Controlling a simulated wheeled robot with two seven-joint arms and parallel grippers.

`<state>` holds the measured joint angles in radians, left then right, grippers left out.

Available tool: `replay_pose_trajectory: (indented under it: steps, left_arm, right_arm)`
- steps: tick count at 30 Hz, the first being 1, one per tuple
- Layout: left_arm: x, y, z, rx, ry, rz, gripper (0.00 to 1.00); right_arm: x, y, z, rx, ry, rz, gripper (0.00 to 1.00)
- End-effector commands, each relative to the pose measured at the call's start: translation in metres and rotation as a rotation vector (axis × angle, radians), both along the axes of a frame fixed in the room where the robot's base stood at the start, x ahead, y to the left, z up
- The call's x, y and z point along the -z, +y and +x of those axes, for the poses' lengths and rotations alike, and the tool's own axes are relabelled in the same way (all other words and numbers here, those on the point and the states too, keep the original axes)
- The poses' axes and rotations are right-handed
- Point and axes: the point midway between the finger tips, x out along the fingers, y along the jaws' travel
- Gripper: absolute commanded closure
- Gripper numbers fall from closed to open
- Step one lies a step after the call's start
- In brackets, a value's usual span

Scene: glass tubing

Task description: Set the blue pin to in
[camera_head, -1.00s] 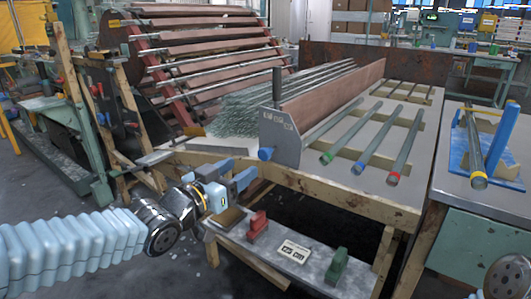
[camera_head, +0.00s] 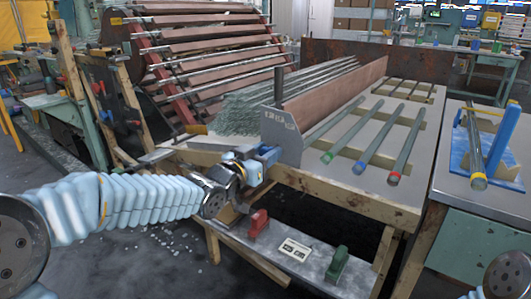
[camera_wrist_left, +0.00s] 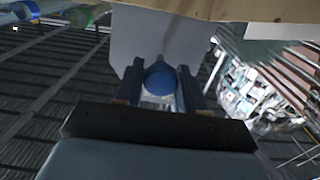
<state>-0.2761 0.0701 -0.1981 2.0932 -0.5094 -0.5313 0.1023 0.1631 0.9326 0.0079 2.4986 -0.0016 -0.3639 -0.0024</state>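The blue pin shows in the left wrist view as a round blue knob (camera_wrist_left: 158,80) in front of a pale plate. In the head view that grey end plate (camera_head: 283,137) stands at the near left corner of the tube table; my gripper covers the pin there. My left gripper (camera_head: 262,157) is up against the plate. Its two dark fingers (camera_wrist_left: 159,88) stand close on either side of the knob, with almost no gap, and look shut on it. How far the pin sits in the plate is hidden. My right gripper is not in view.
Tubes with green, blue and red ends lie on the table (camera_head: 345,185) right of the brown board. A low shelf (camera_head: 320,262) below holds a red block (camera_head: 258,223), a label plate and a green block (camera_head: 337,264). A slanted rack stands behind on the left.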

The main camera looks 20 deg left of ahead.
Motion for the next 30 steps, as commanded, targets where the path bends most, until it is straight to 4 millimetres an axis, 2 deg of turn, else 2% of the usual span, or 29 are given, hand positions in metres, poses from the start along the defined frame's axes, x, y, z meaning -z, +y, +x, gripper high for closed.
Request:
replay_pose_trajectory:
  steps: [1,7,13,19,27,28,30]
  left_arm:
    - [0.000,0.000,0.000,0.000,0.000,0.000,0.69]
    - [0.000,0.000,0.000,0.000,0.000,0.000,0.99]
    - [0.001,-0.001,0.002,0.000,0.000,0.001,1.00]
    - [0.002,-0.009,0.023,0.001,-0.002,0.002,1.00]
    - [-0.001,-0.009,0.025,0.001,-0.003,-0.001,1.00]
    - [-0.001,-0.009,0.025,0.001,-0.003,-0.001,0.61]
    - [-0.002,-0.009,0.025,0.001,-0.003,-0.001,0.51]
  right_arm:
    - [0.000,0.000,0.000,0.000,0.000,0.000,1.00]
    - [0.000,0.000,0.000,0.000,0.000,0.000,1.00]
    - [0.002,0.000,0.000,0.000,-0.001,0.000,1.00]
    - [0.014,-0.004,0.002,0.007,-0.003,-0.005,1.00]
    - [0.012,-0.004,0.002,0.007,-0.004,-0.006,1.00]
    - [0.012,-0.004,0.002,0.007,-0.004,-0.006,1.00]
    - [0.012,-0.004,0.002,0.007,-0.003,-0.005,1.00]
